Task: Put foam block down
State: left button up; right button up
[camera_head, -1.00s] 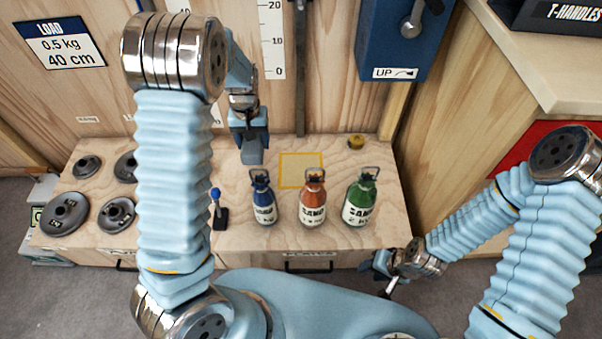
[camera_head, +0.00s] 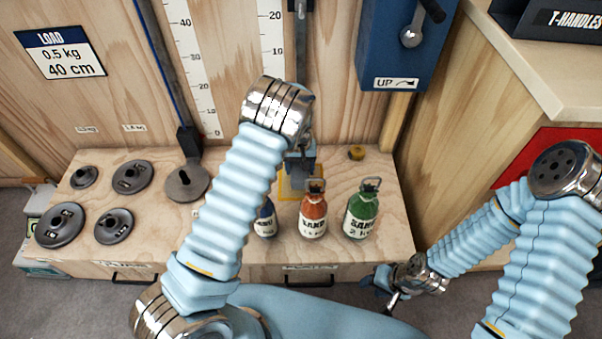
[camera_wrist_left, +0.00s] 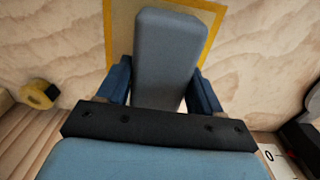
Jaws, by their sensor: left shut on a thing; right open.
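My left gripper (camera_head: 300,165) is shut on a grey foam block (camera_wrist_left: 165,50). In the left wrist view, the dark blue fingers of this gripper (camera_wrist_left: 163,80) hold the block at both sides. The far end of the block lies over the yellow outlined square (camera_wrist_left: 213,35) on the wooden top. In the head view my left arm and gripper hide most of the block and part of the square (camera_head: 287,197). I cannot tell whether the block touches the wood. My right gripper (camera_head: 382,280) is open and empty, low in front of the bench.
A blue bottle (camera_head: 265,220), an orange bottle (camera_head: 313,212) and a green bottle (camera_head: 361,210) stand in front of the square. A small yellow object (camera_head: 356,153) lies behind. Several weight discs (camera_head: 132,177) lie on the left of the bench (camera_head: 395,235).

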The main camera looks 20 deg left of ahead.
aim_at(301, 173)
pick_arm(q)
jog(key=shift+w+d+f, duration=0.1)
jog(key=shift+f, duration=0.8)
jog(key=shift+w+d+f, duration=0.1)
jog(key=shift+f, duration=0.75)
jog(key=shift+f, duration=0.2)
jog(key=o, duration=1)
jog(key=shift+o, duration=0.2)
jog(key=shift+r, duration=0.15)
notch_tip(301, 173, up, 12)
jog(key=shift+s+r, duration=0.1)
